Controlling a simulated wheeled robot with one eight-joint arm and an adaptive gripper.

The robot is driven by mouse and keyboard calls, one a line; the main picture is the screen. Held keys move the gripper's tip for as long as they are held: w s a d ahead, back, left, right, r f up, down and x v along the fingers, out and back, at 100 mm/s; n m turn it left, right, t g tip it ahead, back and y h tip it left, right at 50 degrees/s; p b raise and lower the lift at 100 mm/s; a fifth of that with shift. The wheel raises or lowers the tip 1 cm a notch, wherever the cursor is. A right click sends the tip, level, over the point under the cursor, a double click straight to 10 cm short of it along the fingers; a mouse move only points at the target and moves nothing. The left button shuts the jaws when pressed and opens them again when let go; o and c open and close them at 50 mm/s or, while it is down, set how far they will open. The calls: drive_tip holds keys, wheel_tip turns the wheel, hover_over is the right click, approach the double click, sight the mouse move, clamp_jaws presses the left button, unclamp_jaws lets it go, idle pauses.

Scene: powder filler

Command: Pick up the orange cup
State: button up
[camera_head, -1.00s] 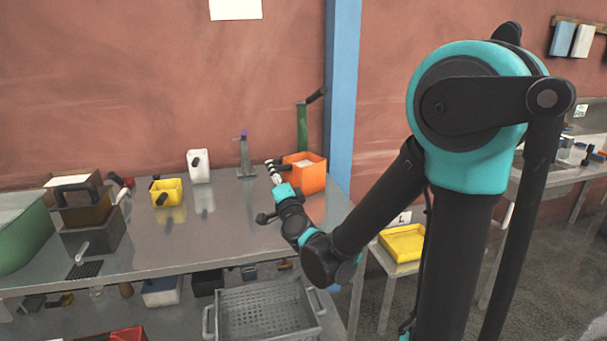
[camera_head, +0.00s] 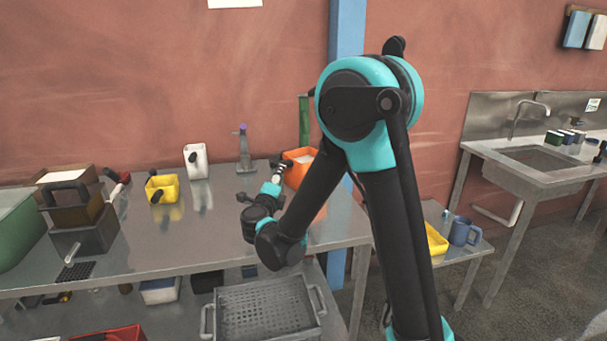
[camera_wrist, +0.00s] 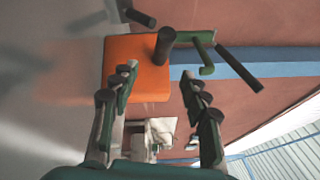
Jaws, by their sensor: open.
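The orange cup (camera_head: 304,155) is a boxy orange container on the metal table by the blue post, with pale content in its top. My arm hides part of it in the head view.
A green post (camera_head: 304,120) with a dark lever stands behind the cup. A grey basket (camera_head: 265,312) is on the lower shelf. The table front between them is clear.

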drive_tip(key=w, duration=0.3)
drive_tip(key=w+d, duration=0.1)
drive_tip(key=w, duration=0.5)
drive_tip(key=shift+w+d+r, duration=0.1)
drive_tip(key=shift+d+r, duration=0.05)
drive_tip(key=shift+d, duration=0.05)
drive_tip(key=shift+c, duration=0.4)
clamp_jaws()
